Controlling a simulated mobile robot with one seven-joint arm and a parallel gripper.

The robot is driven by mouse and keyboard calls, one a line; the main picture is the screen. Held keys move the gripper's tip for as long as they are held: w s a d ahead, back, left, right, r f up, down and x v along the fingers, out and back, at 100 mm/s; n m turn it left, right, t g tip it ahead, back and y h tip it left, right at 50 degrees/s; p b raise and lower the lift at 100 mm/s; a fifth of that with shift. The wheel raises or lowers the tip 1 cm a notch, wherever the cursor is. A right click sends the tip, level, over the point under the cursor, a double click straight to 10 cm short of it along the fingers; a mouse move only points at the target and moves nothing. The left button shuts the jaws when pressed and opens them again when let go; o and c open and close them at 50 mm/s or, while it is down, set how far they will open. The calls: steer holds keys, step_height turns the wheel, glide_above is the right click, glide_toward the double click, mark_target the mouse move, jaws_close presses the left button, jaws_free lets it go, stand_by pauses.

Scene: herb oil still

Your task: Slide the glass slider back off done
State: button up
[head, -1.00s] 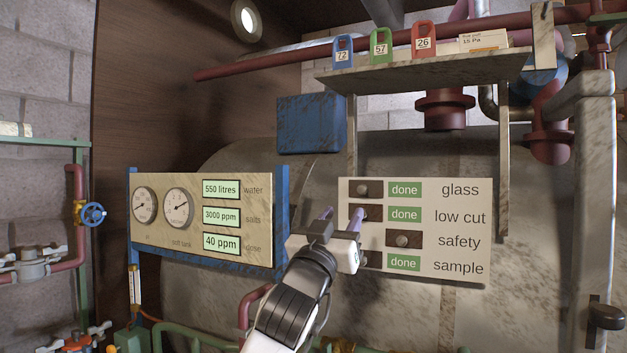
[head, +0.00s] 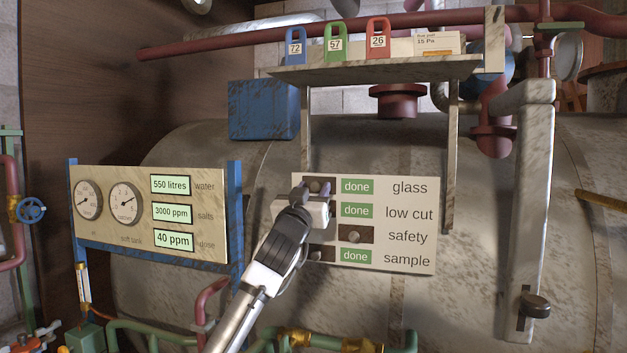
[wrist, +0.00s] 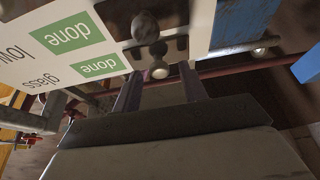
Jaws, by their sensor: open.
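The white slider panel (head: 400,225) faces me in the head view with four labelled rows. In its top row, the glass slider's round knob (head: 314,186) sits at the left end of its dark slot, and the green glass "done" label (head: 357,187) shows uncovered. In the wrist view the panel is turned over, with the glass knob (wrist: 160,70) just ahead of the fingertips. My gripper (head: 312,191) is open in front of the panel's left side, fingers on either side of the glass knob. I cannot tell whether they touch it.
The low cut "done" label (head: 357,211) shows, and its knob appears in the wrist view (wrist: 145,27). The safety knob (head: 354,237) sits to the right, with no green showing. The sample "done" label (head: 356,256) shows. A gauge board (head: 150,240) stands left; a shelf (head: 380,70) is above.

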steer(key=shift+w+d+r, duration=0.1)
steer(key=shift+w+d, duration=0.05)
steer(key=shift+w, duration=0.3)
jaws_close()
